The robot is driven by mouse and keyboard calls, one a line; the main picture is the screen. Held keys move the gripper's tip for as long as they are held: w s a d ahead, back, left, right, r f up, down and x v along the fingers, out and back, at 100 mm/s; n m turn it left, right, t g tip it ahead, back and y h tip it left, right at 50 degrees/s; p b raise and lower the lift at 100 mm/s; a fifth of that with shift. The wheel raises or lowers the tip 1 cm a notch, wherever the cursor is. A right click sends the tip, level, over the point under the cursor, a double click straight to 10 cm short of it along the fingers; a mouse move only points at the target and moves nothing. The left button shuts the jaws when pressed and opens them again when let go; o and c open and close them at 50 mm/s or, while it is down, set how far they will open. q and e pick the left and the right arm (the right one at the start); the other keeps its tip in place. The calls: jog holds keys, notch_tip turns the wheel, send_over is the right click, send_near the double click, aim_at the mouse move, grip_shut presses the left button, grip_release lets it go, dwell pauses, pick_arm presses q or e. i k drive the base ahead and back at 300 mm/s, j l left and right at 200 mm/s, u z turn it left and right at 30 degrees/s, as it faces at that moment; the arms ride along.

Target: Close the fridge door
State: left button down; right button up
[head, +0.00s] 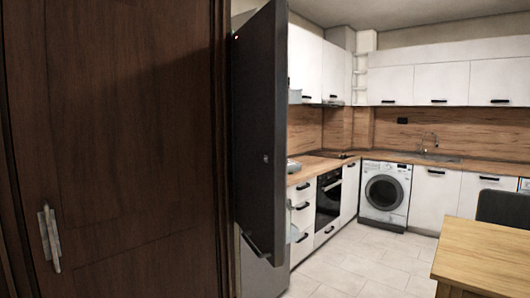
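The fridge door (262,140) is a tall dark grey panel in the middle left of the head view, seen at a steep angle. The fridge's inside is hidden behind the door. Neither of my grippers is in view.
A dark brown wooden door (120,150) with a metal handle (50,238) fills the left. A wooden table (485,262) and dark chair (503,211) stand at right. An oven (328,200) and washing machine (384,195) line the counter. The tiled floor (360,262) between is clear.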

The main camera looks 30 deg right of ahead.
aim_at(259, 52)
jog(key=z, duration=0.9)
